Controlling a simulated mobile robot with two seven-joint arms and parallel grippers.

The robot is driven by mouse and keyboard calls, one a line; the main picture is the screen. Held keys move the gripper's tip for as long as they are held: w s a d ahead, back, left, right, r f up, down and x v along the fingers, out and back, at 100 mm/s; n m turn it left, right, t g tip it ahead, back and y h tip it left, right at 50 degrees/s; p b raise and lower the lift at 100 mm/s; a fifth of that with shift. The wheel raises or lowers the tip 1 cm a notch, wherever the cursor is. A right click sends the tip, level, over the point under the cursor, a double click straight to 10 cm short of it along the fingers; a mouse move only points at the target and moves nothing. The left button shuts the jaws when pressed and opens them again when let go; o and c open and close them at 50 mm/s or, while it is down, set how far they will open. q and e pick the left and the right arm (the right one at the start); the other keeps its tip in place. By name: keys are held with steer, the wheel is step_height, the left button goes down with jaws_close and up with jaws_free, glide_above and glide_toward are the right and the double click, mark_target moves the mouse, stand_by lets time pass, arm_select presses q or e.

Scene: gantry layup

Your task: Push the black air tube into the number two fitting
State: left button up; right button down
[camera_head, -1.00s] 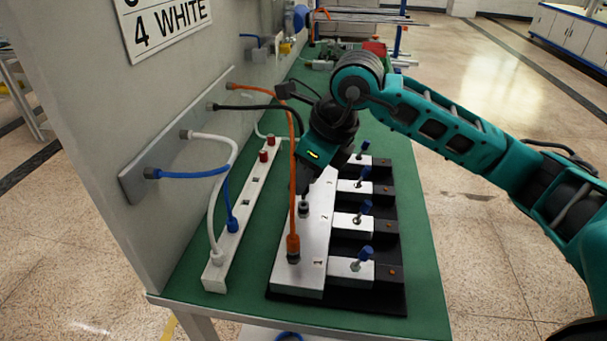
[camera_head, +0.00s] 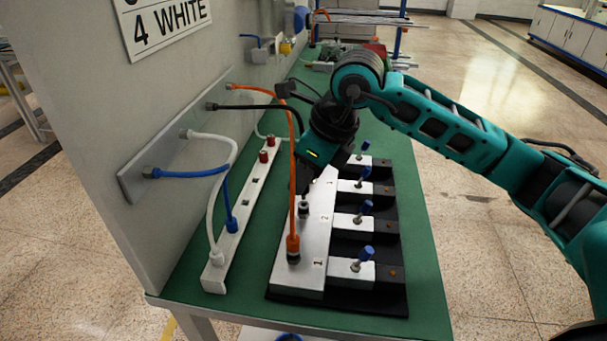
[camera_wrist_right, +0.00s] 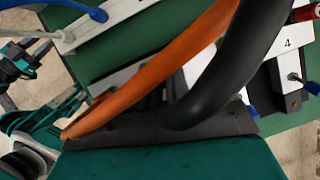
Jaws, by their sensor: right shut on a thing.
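The black air tube (camera_head: 245,107) runs from the wall panel and passes behind the orange tube (camera_head: 291,140) toward my right gripper (camera_head: 304,188). The gripper is shut on the black tube and points down just above the number two fitting (camera_head: 303,208), a dark collar on the silver block (camera_head: 310,235). The tube's end is hidden by the gripper, so I cannot tell if it touches the fitting. In the right wrist view the black tube (camera_wrist_right: 225,75) curves down close to the camera, beside the orange tube (camera_wrist_right: 150,80).
The orange tube stands in the number one fitting (camera_head: 293,256), close left of my gripper. White and blue tubes go into a white rail (camera_head: 220,268). Several blue-knobbed valves (camera_head: 365,253) line the right side. Green bench (camera_head: 425,270) is clear on the right.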

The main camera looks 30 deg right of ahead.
steer(key=shift+f, duration=0.15)
steer(key=shift+f+b, duration=0.3)
steer(key=shift+b, duration=0.1)
steer(key=shift+f+b, duration=0.9)
steer(key=shift+f, duration=0.15)
steer(key=c, duration=1)
jaws_free()
steer(key=shift+o, duration=0.2)
steer(key=shift+r, duration=0.1)
